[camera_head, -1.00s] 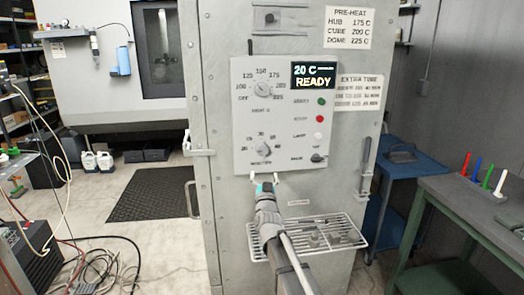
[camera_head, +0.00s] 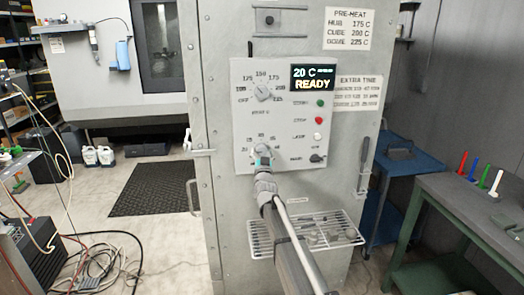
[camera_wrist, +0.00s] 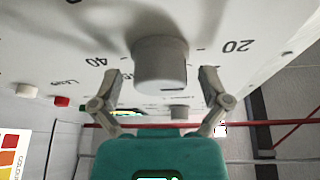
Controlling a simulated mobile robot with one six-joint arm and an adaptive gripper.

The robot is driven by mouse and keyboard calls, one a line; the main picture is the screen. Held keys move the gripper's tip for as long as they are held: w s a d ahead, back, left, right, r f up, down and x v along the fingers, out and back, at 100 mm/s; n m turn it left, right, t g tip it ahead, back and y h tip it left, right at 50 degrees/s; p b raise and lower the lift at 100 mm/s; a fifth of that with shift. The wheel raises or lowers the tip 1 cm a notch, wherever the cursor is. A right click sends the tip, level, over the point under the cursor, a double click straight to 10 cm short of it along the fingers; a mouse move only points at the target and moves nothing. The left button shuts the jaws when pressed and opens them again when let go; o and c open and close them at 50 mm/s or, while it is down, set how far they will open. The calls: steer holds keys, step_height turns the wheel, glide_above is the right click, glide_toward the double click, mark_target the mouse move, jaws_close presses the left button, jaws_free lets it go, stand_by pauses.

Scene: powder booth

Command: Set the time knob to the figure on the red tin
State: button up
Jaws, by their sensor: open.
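The time knob (camera_wrist: 161,62) is a grey round knob on the cabinet's control panel (camera_head: 243,110), below the larger temperature dial (camera_head: 263,92). In the head view my gripper (camera_head: 262,158) covers most of the time knob. In the wrist view my gripper (camera_wrist: 160,80) is open, with one finger on each side of the knob. Clear gaps show between fingers and knob. The figures 40 and 20 are readable beside it; its pointer setting cannot be made out. I see no red tin in these frames.
A display (camera_head: 314,77) reads 20 C, READY. Buttons and a small switch (camera_head: 317,158) sit right of the knobs. A wire shelf (camera_head: 335,232) juts out below the panel. A green bench (camera_head: 455,205) stands at the right; cables lie on the left floor.

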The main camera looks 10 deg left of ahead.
steer(key=shift+c, duration=0.3)
steer(key=c, duration=1.1)
steer(key=shift+w+r+m+h, duration=0.1)
steer(key=shift+m+h, duration=0.3)
steer(key=shift+m, duration=0.2)
steer(key=m+h+p, duration=0.1)
steer(key=m, duration=0.1)
steer(key=m+h, duration=0.1)
steer(key=m, duration=0.2)
steer(key=shift+r+m+g+h+p, duration=0.1)
steer(key=shift+m+g+h+p, duration=0.2)
steer(key=shift+h+p, duration=0.1)
steer(key=m+h+p, duration=0.1)
steer(key=m, duration=0.1)
steer(key=m+g+p, duration=0.1)
steer(key=m, duration=0.2)
steer(key=shift+h, duration=0.4)
steer(key=m+g+p, duration=0.1)
steer(key=m, duration=0.2)
steer(key=m+g+p, duration=0.1)
steer(key=m+p, duration=0.1)
steer(key=m, duration=0.1)
steer(key=shift+r+h, duration=0.1)
steer(key=shift+h, duration=0.3)
steer(key=shift+m+g+p, duration=0.9)
steer(key=shift+m+p, duration=0.05)
steer(key=shift+m, duration=0.45)
steer(key=shift+f, duration=0.2)
